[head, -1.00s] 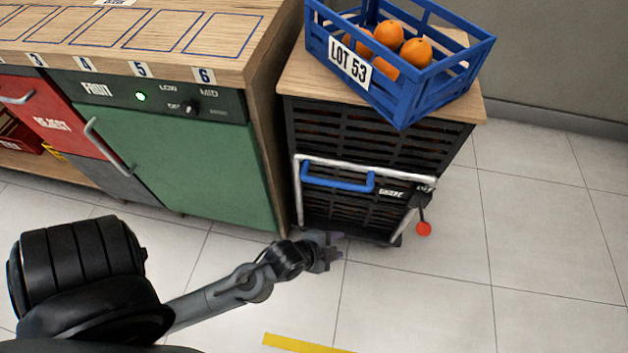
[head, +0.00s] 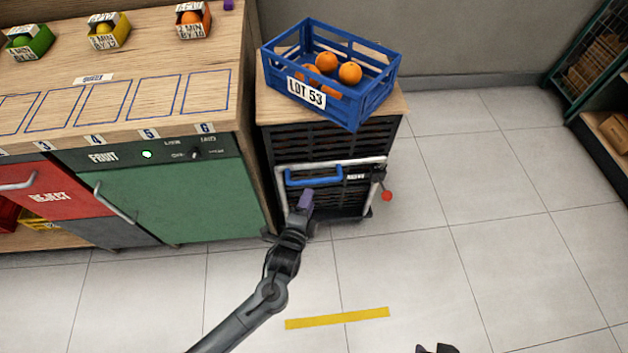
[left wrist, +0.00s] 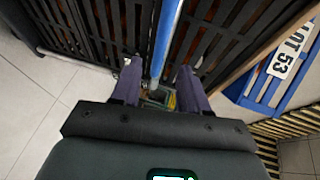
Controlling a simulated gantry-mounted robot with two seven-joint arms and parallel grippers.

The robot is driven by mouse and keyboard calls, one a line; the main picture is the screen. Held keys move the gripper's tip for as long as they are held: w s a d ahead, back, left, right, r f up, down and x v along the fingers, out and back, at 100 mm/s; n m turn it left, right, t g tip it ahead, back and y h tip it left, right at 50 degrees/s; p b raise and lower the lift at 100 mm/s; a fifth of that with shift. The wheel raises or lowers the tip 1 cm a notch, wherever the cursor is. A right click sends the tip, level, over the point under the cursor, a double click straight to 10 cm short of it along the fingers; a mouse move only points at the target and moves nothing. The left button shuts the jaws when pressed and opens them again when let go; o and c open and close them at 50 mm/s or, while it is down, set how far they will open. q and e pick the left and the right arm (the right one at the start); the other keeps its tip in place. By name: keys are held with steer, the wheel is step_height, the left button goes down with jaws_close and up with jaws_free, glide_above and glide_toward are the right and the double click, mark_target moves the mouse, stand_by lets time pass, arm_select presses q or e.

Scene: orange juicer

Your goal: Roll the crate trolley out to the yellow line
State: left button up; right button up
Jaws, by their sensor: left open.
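The crate trolley (head: 325,143) is a black slatted stack with a wooden top, standing against the right end of the counter. A blue handle (head: 313,181) is on its front metal frame, and a lever with a red knob (head: 387,196) is at its right. My left gripper (head: 305,200) is in front of the handle. In the left wrist view the blue handle (left wrist: 165,42) runs between the open purple fingers; I cannot tell whether they touch it. The yellow line (head: 337,318) lies on the floor in front. A dark piece at the bottom edge may be my right gripper (head: 436,348).
A blue crate of oranges (head: 352,103), labelled LOT 53, stands on the trolley's top. The counter's green door (head: 185,200) is close on the left. A shelf rack (head: 590,60) stands at the far right. The tiled floor between trolley and yellow line is clear apart from my arm.

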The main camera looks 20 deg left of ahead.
mark_target(315, 183)
arm_select(q)
steer(key=b+x, duration=0.4)
steer(key=x, duration=0.4)
steer(key=shift+w+f, duration=0.15)
steer(key=shift+w, duration=0.25)
jaws_close()
